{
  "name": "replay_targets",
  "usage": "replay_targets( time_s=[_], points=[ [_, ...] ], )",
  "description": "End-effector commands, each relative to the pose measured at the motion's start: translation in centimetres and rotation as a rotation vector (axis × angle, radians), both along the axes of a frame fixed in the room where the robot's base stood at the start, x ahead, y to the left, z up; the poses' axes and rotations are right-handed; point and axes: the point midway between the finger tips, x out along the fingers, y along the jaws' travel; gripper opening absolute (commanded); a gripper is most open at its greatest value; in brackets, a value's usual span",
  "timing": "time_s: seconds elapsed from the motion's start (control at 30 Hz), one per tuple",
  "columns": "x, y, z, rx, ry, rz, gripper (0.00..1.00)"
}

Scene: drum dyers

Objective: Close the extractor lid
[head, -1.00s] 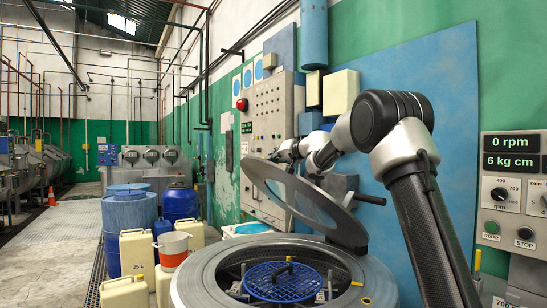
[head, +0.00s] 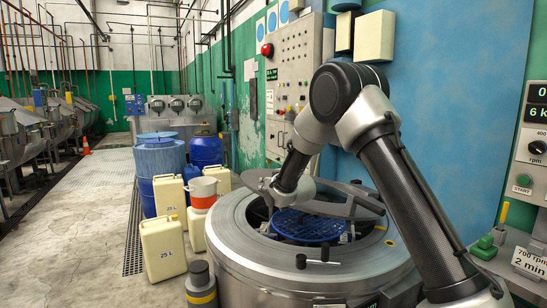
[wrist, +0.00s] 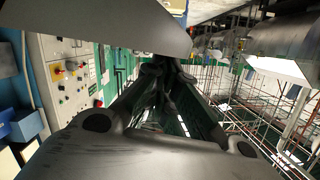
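The extractor (head: 228,232) is a round steel machine with a wide rim and an open top. Its grey lid (head: 338,208) is hinged at the back right and hangs at a low tilt above the opening, not flat on the rim. A blue perforated disc (head: 305,227) shows inside the drum. In the head view my arm reaches over the lid and its wrist covers part of it; my gripper's fingertips are hidden there. In the wrist view my gripper (wrist: 168,78) has its dark fingers drawn together with nothing visible between them. A grey plate, seemingly the lid (wrist: 100,22), crosses above them.
Yellowish canisters (head: 162,248), blue drums (head: 160,165) and an orange-and-white bucket (head: 202,192) stand left of the extractor. A control cabinet (head: 290,85) is on the wall behind. A button panel (head: 530,160) is at the right.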

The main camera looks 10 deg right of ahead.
Motion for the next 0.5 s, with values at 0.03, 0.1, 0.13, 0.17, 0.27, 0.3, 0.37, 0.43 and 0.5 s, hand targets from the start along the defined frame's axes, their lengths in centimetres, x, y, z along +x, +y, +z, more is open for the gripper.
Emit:
replay_targets(
  time_s=[0.03,0.1,0.13,0.17,0.27,0.3,0.37,0.43,0.5],
  points=[
    [-0.2,0.4,-1.8,-0.021,0.000,0.001,0.00],
    [-0.3,0.8,-3.7,-0.046,-0.010,0.002,0.00],
    [-0.3,1.0,-4.3,-0.056,-0.015,0.001,0.00],
    [-0.4,1.1,-5.0,-0.065,-0.018,0.001,0.00],
    [-0.4,1.4,-6.9,-0.091,-0.027,0.000,0.00],
    [-0.4,1.5,-7.4,-0.098,-0.032,-0.001,0.00],
    [-0.5,1.6,-8.1,-0.109,-0.037,0.000,0.00],
    [-0.5,1.7,-8.7,-0.117,-0.039,0.000,0.00],
    [-0.5,1.7,-9.1,-0.122,-0.043,-0.001,0.00]
  ],
)
